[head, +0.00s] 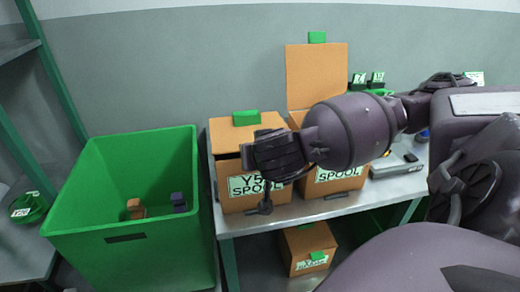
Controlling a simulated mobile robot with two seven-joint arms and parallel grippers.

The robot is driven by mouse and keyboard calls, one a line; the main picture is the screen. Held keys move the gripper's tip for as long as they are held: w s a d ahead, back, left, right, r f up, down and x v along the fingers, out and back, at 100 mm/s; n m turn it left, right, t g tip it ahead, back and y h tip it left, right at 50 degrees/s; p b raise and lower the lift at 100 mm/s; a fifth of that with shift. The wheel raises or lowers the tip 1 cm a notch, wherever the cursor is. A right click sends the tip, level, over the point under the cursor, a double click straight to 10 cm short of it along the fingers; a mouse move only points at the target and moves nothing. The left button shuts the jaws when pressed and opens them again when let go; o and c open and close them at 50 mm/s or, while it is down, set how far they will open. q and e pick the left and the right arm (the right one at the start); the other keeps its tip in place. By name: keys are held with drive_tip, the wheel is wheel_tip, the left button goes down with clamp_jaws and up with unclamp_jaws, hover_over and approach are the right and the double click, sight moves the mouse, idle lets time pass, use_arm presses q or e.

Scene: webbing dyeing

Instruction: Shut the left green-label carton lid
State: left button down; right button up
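The left carton (238,199) is brown, stands on the metal table and has a white label with green lettering reading "SPOOL". Its brown lid (226,137) shows above the front, with a green tab (246,117) at the upper edge. I cannot tell its exact angle or whether it touches the front rim. My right gripper (266,206) is in front of this carton, with a finger pointing down across its front face. It covers the carton's right part and some of the label. The finger gap is not clear, and contact cannot be judged. My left gripper is out of view.
A second carton (340,183) stands to the right with its lid (316,76) upright, partly behind my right arm. A green bin (72,225) with small blocks is at left. Another carton (307,247) is under the table (285,219). A grey device (396,163) lies at right.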

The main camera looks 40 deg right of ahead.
drive_tip(key=shift+f, duration=0.2)
idle(0.5)
drive_tip(key=o, duration=1.3)
drive_tip(key=shift+r, duration=0.25)
wheel_tip(320, 180, up, 6)
drive_tip(key=shift+f+p, duration=0.1)
drive_tip(key=shift+p, duration=1.05)
wheel_tip(320, 180, up, 14)
drive_tip(key=p, duration=0.2)
drive_tip(key=shift+f, duration=0.15)
